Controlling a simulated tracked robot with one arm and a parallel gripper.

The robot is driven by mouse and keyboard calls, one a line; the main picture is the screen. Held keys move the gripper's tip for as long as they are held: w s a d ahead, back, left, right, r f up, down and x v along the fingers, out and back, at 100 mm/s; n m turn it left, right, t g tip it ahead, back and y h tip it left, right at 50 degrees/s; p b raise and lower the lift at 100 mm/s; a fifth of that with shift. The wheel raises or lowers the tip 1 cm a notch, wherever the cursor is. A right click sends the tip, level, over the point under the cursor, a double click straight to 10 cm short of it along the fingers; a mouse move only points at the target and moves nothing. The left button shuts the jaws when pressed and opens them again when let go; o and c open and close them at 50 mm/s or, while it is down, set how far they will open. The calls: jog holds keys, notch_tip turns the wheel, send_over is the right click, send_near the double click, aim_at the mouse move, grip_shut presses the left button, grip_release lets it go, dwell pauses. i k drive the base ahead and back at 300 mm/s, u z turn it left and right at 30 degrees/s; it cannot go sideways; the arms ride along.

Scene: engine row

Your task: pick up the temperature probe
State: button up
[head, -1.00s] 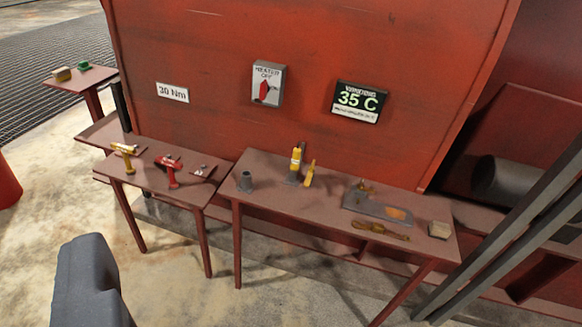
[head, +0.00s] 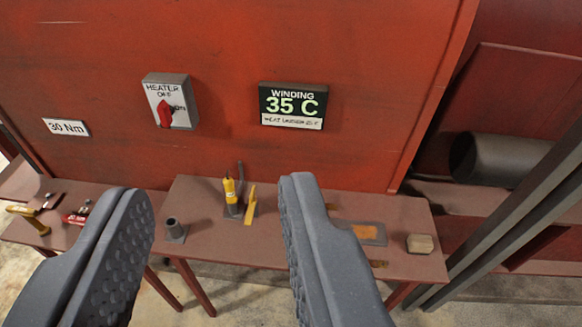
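The temperature probe seems to be the yellow handheld tool (head: 232,192) standing upright in a small grey holder on the brown bench. A yellow wedge-like piece (head: 250,206) leans right beside it; I cannot tell what it is. My gripper (head: 212,190) is open and empty, its two grey ridged fingers wide apart. In the picture the yellow tool shows between the fingertips, but it is farther off, on the bench, and nothing touches it. The right finger hides part of the bench.
A grey cone-shaped socket (head: 174,230) stands left of the tool. A grey plate with an orange patch (head: 369,232) and a tan block (head: 420,243) lie to the right. A heater switch (head: 170,101) and a winding display reading 35 C (head: 293,105) are on the red wall behind.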

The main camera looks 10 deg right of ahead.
aim_at(228, 182)
jog(key=u, duration=0.05)
jog(key=i, duration=1.15)
jog(key=u, duration=0.6)
